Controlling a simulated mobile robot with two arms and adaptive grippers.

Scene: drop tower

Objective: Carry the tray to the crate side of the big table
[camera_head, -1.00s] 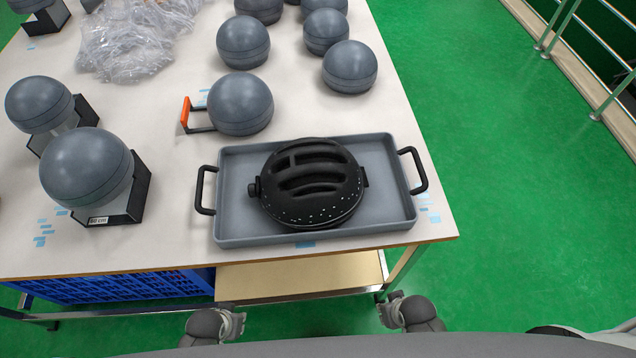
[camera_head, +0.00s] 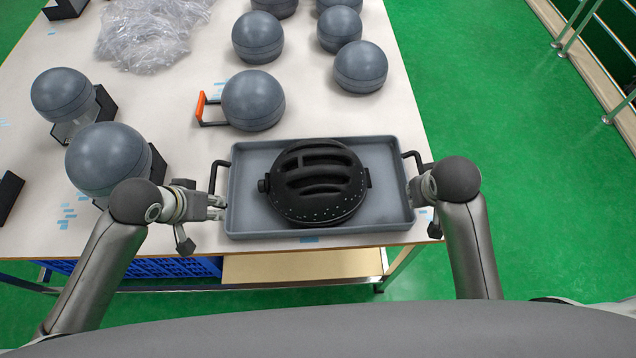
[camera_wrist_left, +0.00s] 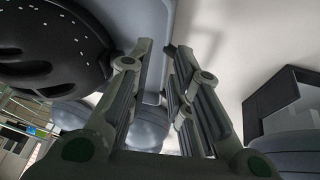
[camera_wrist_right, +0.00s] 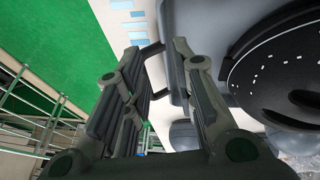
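The grey tray (camera_head: 240,212) lies flat at the front right corner of the big table (camera_head: 190,238). A black rounded, slotted object (camera_head: 318,184) sits in it. The tray has a black handle at each end. My left gripper (camera_head: 216,206) is at the left handle (camera_head: 213,172); its fingers (camera_wrist_left: 158,50) are apart in the left wrist view. My right gripper (camera_head: 414,190) is at the right handle (camera_head: 412,156). In the right wrist view its fingers (camera_wrist_right: 155,50) are spread, with part of the handle (camera_wrist_right: 151,50) showing between the tips.
Blue crates (camera_head: 150,268) show under the table at the left. Grey spheres, one beside an orange handle (camera_head: 200,106), and clear plastic wrap (camera_head: 150,35) occupy the table behind and left of the tray. Green floor (camera_head: 500,120) is open at the right.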

